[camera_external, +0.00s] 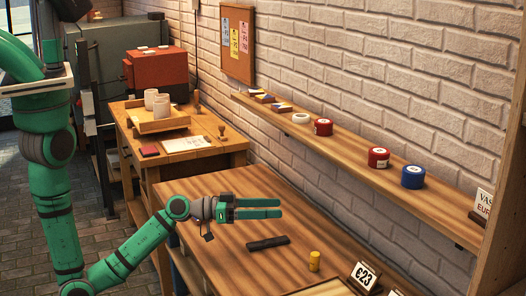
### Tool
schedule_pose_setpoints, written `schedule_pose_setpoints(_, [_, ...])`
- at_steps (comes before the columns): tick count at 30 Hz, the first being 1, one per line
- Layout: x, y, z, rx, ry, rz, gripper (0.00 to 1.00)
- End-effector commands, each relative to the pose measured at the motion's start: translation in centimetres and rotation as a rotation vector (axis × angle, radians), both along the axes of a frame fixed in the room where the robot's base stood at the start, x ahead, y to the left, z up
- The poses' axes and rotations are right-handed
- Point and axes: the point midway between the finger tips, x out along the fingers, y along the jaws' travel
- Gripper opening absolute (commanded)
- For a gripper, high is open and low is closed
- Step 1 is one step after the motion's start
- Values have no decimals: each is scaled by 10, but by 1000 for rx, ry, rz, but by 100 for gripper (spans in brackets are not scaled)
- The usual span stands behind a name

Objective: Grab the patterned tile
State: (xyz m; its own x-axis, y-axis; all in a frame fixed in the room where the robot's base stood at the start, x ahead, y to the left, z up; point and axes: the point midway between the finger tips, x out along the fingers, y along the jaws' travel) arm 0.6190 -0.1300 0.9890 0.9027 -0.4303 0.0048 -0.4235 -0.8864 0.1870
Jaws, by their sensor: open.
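My gripper (280,208) is open and empty. Its two green fingers point right, above the wooden table (215,255). Several small flat pieces lie at the left end of the wall shelf, and one is a small tile-like piece (264,98) with light and dark areas. They are too small to tell for sure which is the patterned tile. They lie behind and above my gripper, well apart from it.
The shelf also holds a white ring-like roll (301,118), red tins (323,127) and a blue tin (413,176). A brick wall stands behind.

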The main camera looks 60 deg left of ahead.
Motion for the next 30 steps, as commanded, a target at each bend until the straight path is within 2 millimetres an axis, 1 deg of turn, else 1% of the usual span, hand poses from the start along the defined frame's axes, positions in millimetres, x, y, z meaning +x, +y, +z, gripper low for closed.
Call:
schedule_pose_setpoints(1, [10, 2, 10, 37, -17, -29, 67])
schedule_pose_setpoints(3, [18, 0, 20, 86, -29, -78, 67])
schedule_pose_setpoints(6, [28, 0, 30, 167, -43, -146, 67])
schedule_pose_setpoints(9, [35, 2, 37, 256, -50, -214, 67])
schedule_pose_setpoints(14, [41, 12, 38, 412, -40, -320, 67])
schedule_pose_setpoints(17, [41, 23, 33, 517, -21, -386, 67])
schedule_pose_setpoints(20, [39, 39, 26, 625, 9, -449, 67])
schedule_pose_setpoints(23, [35, 60, 16, 733, 51, -513, 67])
schedule_pose_setpoints(26, [28, 86, 4, 839, 105, -575, 67])
schedule_pose_setpoints(29, [17, 117, -9, 941, 172, -637, 67])
schedule_pose_setpoints(30, [12, 131, -14, 982, 202, -662, 67])
